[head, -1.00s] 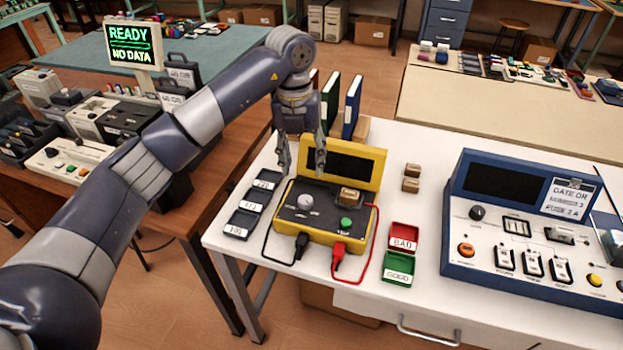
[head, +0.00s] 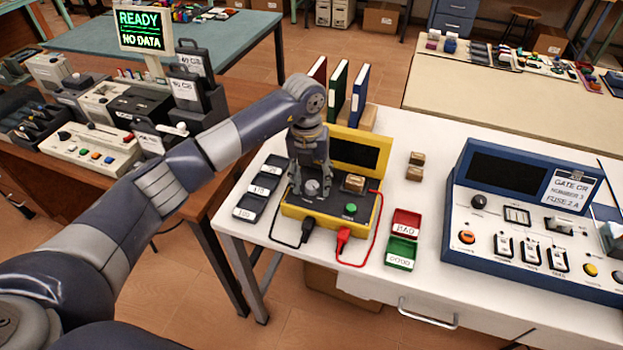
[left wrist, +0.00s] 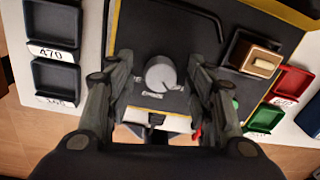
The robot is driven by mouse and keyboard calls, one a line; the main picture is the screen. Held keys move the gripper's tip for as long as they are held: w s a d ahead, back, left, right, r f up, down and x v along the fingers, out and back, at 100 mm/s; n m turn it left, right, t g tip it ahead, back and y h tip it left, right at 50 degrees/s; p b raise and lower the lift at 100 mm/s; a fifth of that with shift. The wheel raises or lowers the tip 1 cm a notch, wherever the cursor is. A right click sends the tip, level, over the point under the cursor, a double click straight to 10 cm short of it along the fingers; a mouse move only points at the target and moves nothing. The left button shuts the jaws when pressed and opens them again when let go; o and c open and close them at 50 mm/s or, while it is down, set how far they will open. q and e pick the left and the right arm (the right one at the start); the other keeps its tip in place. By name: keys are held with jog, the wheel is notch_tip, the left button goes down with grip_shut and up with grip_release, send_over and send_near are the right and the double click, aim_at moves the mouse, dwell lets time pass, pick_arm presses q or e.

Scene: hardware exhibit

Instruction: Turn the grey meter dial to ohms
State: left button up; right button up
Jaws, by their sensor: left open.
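The grey dial (head: 312,187) is a round knob on the dark top panel of the yellow-edged meter (head: 292,211). In the left wrist view the dial (left wrist: 161,74) lies between the two fingers, with a gap on each side. My left gripper (head: 311,188) is open and points down over the dial. It also shows in the left wrist view (left wrist: 160,95). The dial's markings are too small to read. The meter's screen (head: 353,152) is dark. My right gripper is not in view.
A green button (head: 351,209) and a tan block (head: 355,183) in a holder sit right of the dial. Black and red plugs (head: 342,238) with leads are at the meter's front. Labelled dark trays (head: 262,187) lie left; red (head: 406,223) and green (head: 401,253) trays lie right.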

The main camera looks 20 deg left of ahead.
pick_arm(q)
jog(key=shift+c, duration=0.6)
jog(key=c, duration=1)
jog(key=shift+o, duration=0.2)
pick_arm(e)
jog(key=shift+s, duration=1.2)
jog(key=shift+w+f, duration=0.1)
